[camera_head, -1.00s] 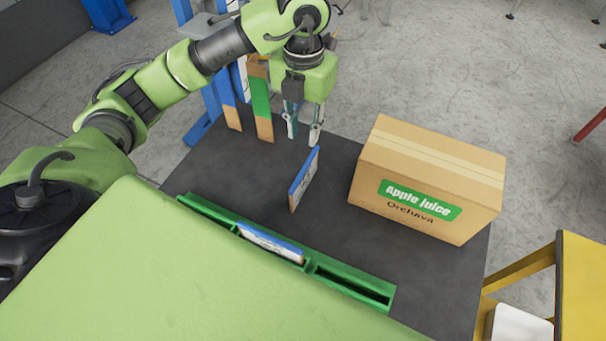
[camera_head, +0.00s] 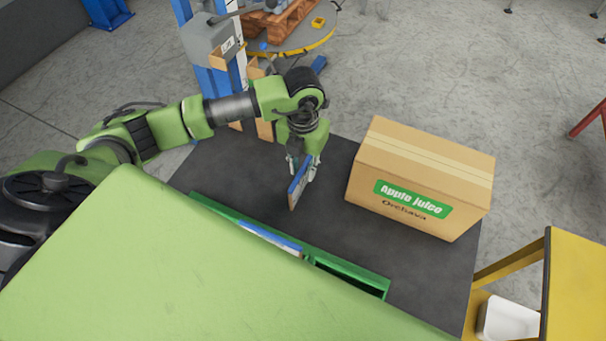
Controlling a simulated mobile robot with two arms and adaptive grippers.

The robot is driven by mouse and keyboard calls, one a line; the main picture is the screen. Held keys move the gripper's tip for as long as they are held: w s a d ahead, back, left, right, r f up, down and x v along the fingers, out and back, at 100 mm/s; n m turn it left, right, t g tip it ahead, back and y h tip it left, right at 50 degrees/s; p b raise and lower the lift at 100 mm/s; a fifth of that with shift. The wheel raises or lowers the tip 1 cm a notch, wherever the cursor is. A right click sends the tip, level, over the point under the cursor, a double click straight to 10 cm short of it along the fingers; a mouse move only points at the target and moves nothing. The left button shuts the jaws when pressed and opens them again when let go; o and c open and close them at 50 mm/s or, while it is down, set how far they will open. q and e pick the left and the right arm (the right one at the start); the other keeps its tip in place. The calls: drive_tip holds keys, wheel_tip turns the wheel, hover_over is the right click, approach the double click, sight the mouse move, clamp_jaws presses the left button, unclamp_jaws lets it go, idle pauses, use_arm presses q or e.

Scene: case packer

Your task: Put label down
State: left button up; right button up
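The label (camera_head: 298,190) is a thin upright card with a blue edge and a printed face. It stands on edge, tilted in the picture, above or on the dark table top; I cannot tell whether its lower edge touches. My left gripper (camera_head: 302,172) points down over its upper part. One finger is on each side, and the fingers look apart. The top of the label is partly hidden by the gripper. My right gripper is not in view.
A brown "Apple Juice" carton (camera_head: 420,180) stands to the right. A green slotted holder (camera_head: 350,277) lies in front, with another blue-edged card (camera_head: 270,240) in it. Its front is hidden by my green body. A yellow stand (camera_head: 570,290) is at the right.

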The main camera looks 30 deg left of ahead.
use_arm(q)
drive_tip(key=shift+f, duration=0.1)
clamp_jaws()
